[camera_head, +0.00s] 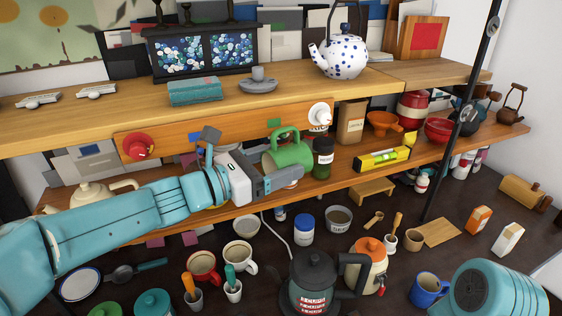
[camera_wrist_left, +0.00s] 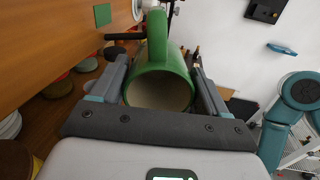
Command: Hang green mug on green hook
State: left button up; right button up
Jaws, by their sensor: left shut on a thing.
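The green mug (camera_head: 289,156) is held in my left gripper (camera_head: 272,181), in front of the upper shelf's wooden front board. It lies on its side with its handle up. In the left wrist view the mug (camera_wrist_left: 158,62) sits between the two fingers (camera_wrist_left: 160,90), with its mouth towards the camera. A green square (camera_head: 274,123) is on the board just above the handle; it also shows in the left wrist view (camera_wrist_left: 102,14). A dark peg (camera_wrist_left: 122,36) sticks out below that square, close to the handle. Whether the handle touches it cannot be told. My right gripper is not in view.
A dark jar (camera_head: 323,158) stands right beside the mug. A yellow level (camera_head: 383,159) lies farther right. The lower counter is crowded with mugs, jars and a black kettle (camera_head: 313,285).

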aim_at(263, 166)
pick_arm(q)
jog(key=shift+w+a+p, duration=0.2)
jog(key=shift+w+p, duration=0.15)
jog(key=shift+w, duration=0.25)
jog(key=shift+w+a+f, duration=0.25)
jog(key=shift+w+f, duration=0.2)
jog(key=shift+w, duration=0.05)
jog(key=shift+w+f+b, duration=0.15)
jog(key=shift+f+b, duration=0.1)
jog(key=shift+b, duration=0.15)
jog(key=o, duration=1.1)
jog(key=shift+f, duration=0.1)
jog(key=shift+a, duration=0.15)
